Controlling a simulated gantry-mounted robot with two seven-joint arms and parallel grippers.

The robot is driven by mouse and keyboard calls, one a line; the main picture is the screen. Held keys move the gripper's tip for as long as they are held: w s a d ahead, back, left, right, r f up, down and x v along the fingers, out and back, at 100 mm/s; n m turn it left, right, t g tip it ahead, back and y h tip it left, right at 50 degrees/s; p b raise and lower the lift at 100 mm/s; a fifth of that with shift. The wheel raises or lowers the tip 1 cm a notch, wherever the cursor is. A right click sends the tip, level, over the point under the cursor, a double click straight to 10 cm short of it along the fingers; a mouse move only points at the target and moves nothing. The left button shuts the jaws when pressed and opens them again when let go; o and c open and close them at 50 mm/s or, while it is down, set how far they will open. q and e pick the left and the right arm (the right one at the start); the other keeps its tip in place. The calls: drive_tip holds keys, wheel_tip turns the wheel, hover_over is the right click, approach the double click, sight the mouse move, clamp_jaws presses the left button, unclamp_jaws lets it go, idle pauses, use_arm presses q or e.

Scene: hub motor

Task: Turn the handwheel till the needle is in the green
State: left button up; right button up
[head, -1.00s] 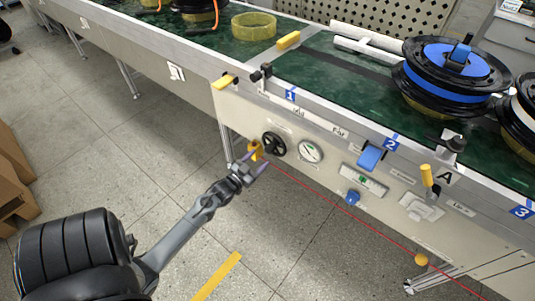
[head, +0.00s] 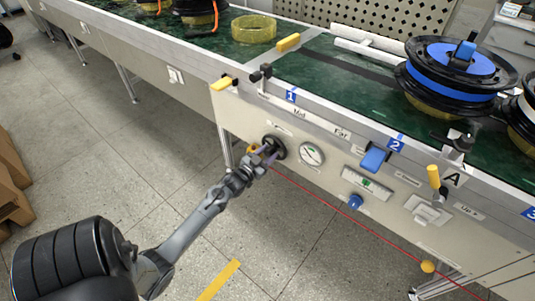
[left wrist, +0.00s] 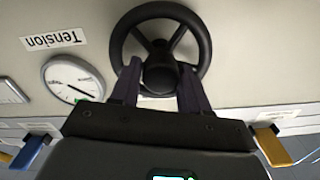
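The black three-spoked handwheel (head: 276,143) is on the front panel of the conveyor bench. It fills the top of the left wrist view (left wrist: 203,42). My left gripper (head: 265,155) is right in front of the wheel. In the left wrist view its two fingers (left wrist: 160,75) stand apart, one on each side of the wheel's hub; I cannot tell whether they touch it. The round white gauge (head: 311,154) is right of the wheel in the head view, and beside a "Tension" label in the left wrist view (left wrist: 66,72). Its green mark shows near the rim; the needle's exact reading is too small to tell.
A red cord (head: 330,205) runs along the panel's lower side. Hub motors (head: 460,75) stand on the green belt. The floor in front is free.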

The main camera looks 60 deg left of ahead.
use_arm(q)
drive_tip(key=c, duration=0.6)
drive_tip(key=shift+r+m+p, duration=0.15)
drive_tip(key=shift+m+p, duration=0.15)
drive_tip(key=shift+m, duration=0.1)
drive_tip(key=shift+m+p, duration=0.35)
drive_tip(key=shift+m, duration=0.05)
drive_tip(key=m+p, duration=0.2)
drive_tip(key=m, duration=0.1)
drive_tip(key=shift+r, duration=0.15)
drive_tip(key=m+p, duration=0.2)
drive_tip(key=shift+w+m, duration=0.1)
drive_tip(key=shift+m, duration=0.3)
drive_tip(key=m+p, duration=0.1)
drive_tip(key=m, duration=0.2)
drive_tip(key=shift+d+m+p, duration=0.1)
drive_tip(key=shift+m+p, duration=0.2)
drive_tip(key=shift+f+m+p, duration=0.15)
drive_tip(key=shift+m+p, duration=0.3)
drive_tip(key=shift+m, duration=0.8)
drive_tip(key=shift+f+m+p, duration=0.15)
drive_tip(key=shift+m+p, duration=0.25)
drive_tip(key=shift+m, duration=0.85)
